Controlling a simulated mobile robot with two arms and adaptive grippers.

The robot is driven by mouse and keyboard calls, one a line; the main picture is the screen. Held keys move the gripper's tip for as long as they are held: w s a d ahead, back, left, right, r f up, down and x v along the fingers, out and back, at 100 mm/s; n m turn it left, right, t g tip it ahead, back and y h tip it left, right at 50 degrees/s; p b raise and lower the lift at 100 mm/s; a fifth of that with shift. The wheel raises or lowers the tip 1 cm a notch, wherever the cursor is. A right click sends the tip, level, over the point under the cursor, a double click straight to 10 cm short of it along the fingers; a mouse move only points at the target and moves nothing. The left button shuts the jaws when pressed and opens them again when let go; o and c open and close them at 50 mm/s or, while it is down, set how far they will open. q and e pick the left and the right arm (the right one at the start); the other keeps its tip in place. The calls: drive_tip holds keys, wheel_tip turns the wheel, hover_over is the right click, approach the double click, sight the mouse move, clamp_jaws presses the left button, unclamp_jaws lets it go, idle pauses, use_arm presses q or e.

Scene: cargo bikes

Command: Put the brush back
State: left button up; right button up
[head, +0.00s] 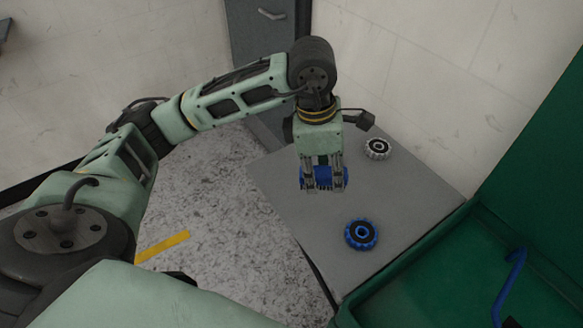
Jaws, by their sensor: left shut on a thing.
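My left gripper (324,188) points down over the grey tabletop and is shut on a blue object (322,175). The fingers hide much of this object, and I cannot tell whether it is the brush. It appears to be above the table, but the gap is hard to judge. A blue, curved handle-like piece (514,272) shows at the lower right in the green container; its lower part is dark and cut off, and I cannot tell if it belongs to a brush. My right gripper is not in view.
The grey table (285,195) bears a blue toothed wheel (361,236) at the front and a pale toothed wheel (377,149) behind. A green container (405,268) adjoins its right side. A grey cabinet (255,40) and walls stand behind. Speckled floor lies left.

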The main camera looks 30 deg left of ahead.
use_arm(q)
drive_tip(key=n, duration=0.2)
drive_tip(key=w+n, duration=0.1)
drive_tip(key=n, duration=0.1)
drive_tip(key=shift+w+a+r, duration=0.1)
drive_tip(key=shift+r, duration=0.15)
drive_tip(key=w+n+y, duration=0.1)
drive_tip(key=n, duration=0.3)
drive_tip(key=n+y+p, duration=0.1)
drive_tip(key=n+p, duration=0.3)
drive_tip(key=n, duration=0.4)
hover_over(292, 167)
drive_tip(key=shift+t, duration=0.3)
drive_tip(key=f, duration=0.5)
drive_tip(key=shift+s+d+f, duration=0.25)
drive_tip(key=shift+s+f, duration=0.05)
drive_tip(key=shift+f, duration=0.05)
drive_tip(key=shift+a+f, duration=0.15)
drive_tip(key=shift+f, duration=0.05)
wheel_tip(292, 167, down, 3)
drive_tip(key=shift+f+p, duration=0.1)
drive_tip(key=shift+p, duration=0.55)
drive_tip(key=shift+f, duration=0.6)
drive_tip(key=o, duration=1.1)
